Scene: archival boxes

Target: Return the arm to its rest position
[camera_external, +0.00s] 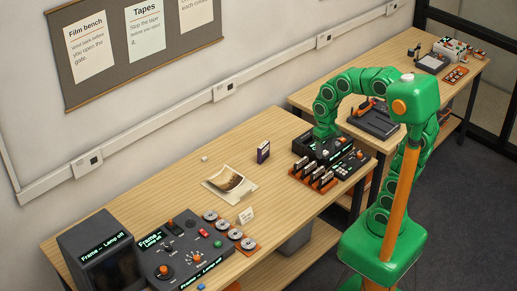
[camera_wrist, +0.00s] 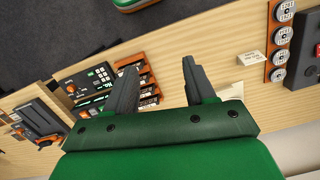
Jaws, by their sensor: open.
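My green arm (camera_external: 356,80) arches from its base on the right and reaches down over the wooden bench. My gripper (camera_wrist: 160,78) shows in the wrist view with its two dark fingers spread apart and nothing held between them. In the external view the wrist end points down at the black tape deck (camera_external: 310,143), and the fingers are hard to make out there. An orange rack of dark cassettes (camera_external: 313,175) stands in front of the deck. The rack (camera_wrist: 146,88) is partly hidden behind the left finger in the wrist view.
A dark cassette (camera_external: 263,152) stands upright on the bench (camera_external: 220,165), near a curled photo (camera_external: 230,183) and a small card (camera_external: 246,215). A film console (camera_external: 180,248), a monitor (camera_external: 98,250) and several reels (camera_external: 227,229) are at the near left. A second bench stands behind.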

